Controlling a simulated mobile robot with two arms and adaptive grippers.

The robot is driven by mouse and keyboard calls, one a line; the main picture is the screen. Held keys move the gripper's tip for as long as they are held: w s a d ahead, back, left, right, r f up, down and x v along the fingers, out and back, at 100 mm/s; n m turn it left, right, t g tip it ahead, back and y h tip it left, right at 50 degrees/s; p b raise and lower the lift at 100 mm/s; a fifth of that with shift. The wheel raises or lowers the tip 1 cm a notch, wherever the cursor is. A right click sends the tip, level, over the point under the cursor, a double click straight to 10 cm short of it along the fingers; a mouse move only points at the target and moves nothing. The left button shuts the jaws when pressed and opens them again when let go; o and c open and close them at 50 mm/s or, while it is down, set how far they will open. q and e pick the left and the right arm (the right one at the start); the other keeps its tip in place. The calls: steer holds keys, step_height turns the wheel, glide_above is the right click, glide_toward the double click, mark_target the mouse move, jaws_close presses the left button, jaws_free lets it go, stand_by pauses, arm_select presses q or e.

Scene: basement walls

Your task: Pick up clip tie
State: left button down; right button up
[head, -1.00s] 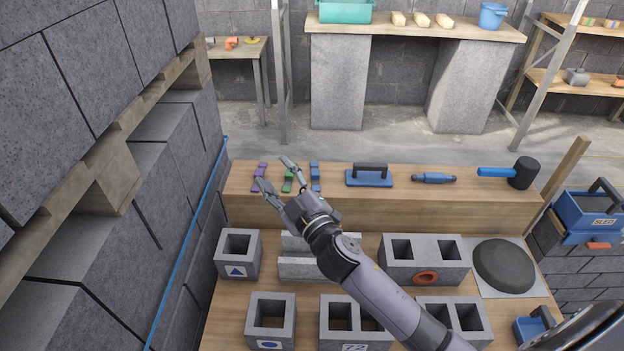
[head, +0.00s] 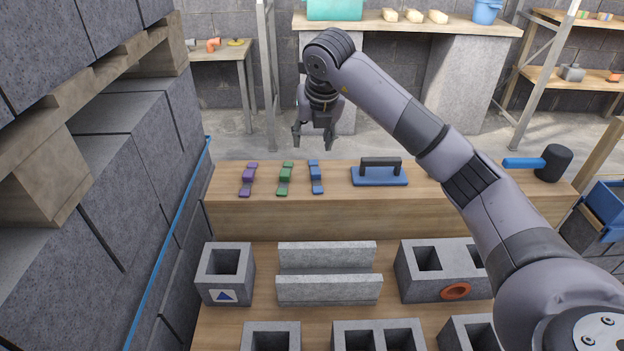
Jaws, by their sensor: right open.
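Three clip ties lie in a row on the left part of the raised wooden shelf (head: 400,215): a purple one (head: 248,179), a green one (head: 285,179) and a blue one (head: 316,177). Which of them the task means I cannot tell. My right gripper (head: 314,146) is open and empty, pointing down. In the picture its fingertips sit just above the blue clip tie's far end, apart from it. My left gripper is not in view.
A blue float (head: 380,176) lies right of the clip ties, and a black-headed mallet (head: 553,163) is farther right. Concrete blocks (head: 226,273) stand on the lower bench in front. A block wall (head: 120,200) closes the left side.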

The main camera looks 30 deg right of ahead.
steer(key=d, duration=0.2)
steer(key=h, duration=0.1)
glide_above(316, 172)
steer(key=s, duration=0.3)
steer(key=shift+m, duration=0.3)
steer(key=f, duration=1)
steer(key=shift+w+a+f+b, duration=0.25)
steer(key=shift+a+b, duration=0.05)
steer(key=shift+a, duration=0.05)
steer(key=x, duration=0.4)
steer(key=shift+w+a+f, duration=0.1)
steer(key=shift+a, duration=0.05)
steer(key=shift+w+f, duration=0.15)
steer(key=shift+f, duration=0.2)
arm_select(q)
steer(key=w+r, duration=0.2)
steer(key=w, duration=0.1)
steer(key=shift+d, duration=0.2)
arm_select(e)
steer(key=shift+c, duration=0.6)
